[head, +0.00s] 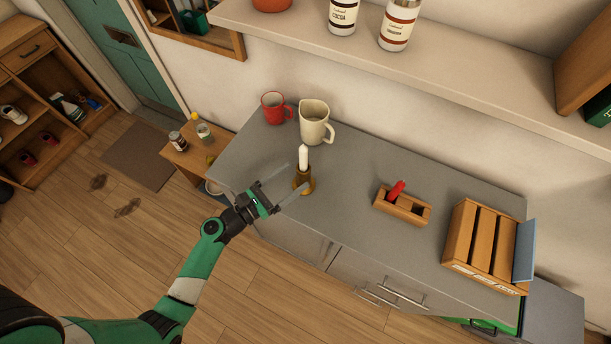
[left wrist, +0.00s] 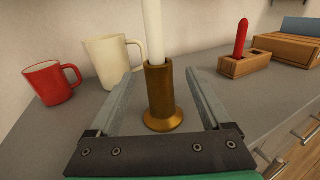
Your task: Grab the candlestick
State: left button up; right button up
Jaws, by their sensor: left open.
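The candlestick (head: 303,181) is a brass holder with a round foot and a white candle (head: 303,157) in it. It stands upright on the grey counter, near its front edge. My left gripper (head: 294,182) is open, with one finger on each side of the candlestick. In the left wrist view the brass holder (left wrist: 161,95) stands between the two open fingers (left wrist: 160,88), with a visible gap on each side. The candle's top is cut off in that view. My right gripper is not in view.
A cream jug (head: 314,122) and a red mug (head: 273,108) stand behind the candlestick. To the right are a wooden block (head: 411,209) with a red object and a slatted wooden crate (head: 484,243). A shelf (head: 450,70) with jars hangs above. Counter (head: 360,170) around the candlestick is clear.

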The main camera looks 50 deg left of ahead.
pick_arm(q)
jog(key=w, duration=0.7)
jog(key=shift+w+d+b, duration=0.15)
jog(key=shift+w+b, duration=0.2)
jog(key=shift+b, duration=0.05)
grip_shut()
dwell(1.0)
